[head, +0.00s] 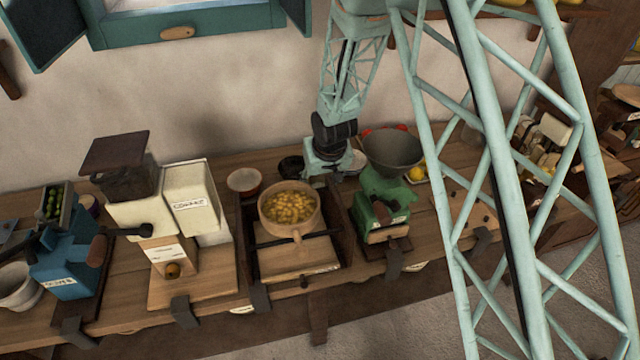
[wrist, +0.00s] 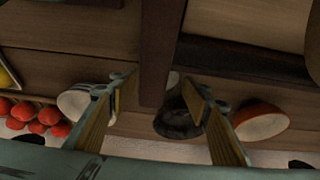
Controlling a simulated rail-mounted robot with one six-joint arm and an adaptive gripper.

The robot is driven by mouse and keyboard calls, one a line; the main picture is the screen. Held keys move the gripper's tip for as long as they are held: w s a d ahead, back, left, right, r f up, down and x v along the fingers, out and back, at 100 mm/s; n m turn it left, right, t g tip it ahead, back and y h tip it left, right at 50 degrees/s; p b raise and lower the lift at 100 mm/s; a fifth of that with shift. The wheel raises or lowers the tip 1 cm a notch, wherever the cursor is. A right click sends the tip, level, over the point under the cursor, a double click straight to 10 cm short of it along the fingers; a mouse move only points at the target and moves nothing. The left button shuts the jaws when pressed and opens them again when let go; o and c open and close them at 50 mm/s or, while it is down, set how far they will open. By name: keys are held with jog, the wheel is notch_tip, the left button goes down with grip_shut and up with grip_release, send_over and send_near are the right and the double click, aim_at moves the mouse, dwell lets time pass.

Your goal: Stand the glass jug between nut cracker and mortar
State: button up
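My gripper (head: 322,172) hangs low near the back of the counter, behind the pot of yellow pieces. In the wrist view its two fingers (wrist: 160,90) are apart. A dark round vessel (wrist: 178,120) shows beyond and between the fingertips, with no visible grip on it. It also shows left of my gripper in the head view (head: 290,166); I cannot tell if it is the mortar. A white striped bowl (wrist: 82,100) lies on one side and an orange-red bowl (wrist: 262,120) on the other. I cannot clearly make out the glass jug or the nut cracker.
A green machine (head: 380,210) with a grey hopper (head: 393,152) stands right of my gripper. A pot (head: 290,232) on a wooden stand is in front. A cream coffee grinder (head: 140,215) and blue machine (head: 72,262) stand left. Red round items (wrist: 35,115) lie near.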

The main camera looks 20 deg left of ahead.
jog(key=shift+o, duration=0.7)
jog(key=shift+r, duration=0.2)
jog(key=shift+s+d+r+p, duration=0.1)
jog(key=shift+s+r+p, duration=0.05)
jog(key=shift+r+p, duration=0.4)
jog(key=p+v, duration=0.4)
jog(key=v, duration=0.7)
jog(key=shift+f, duration=0.15)
jog(key=c, duration=1.3)
jog(key=shift+c, duration=0.2)
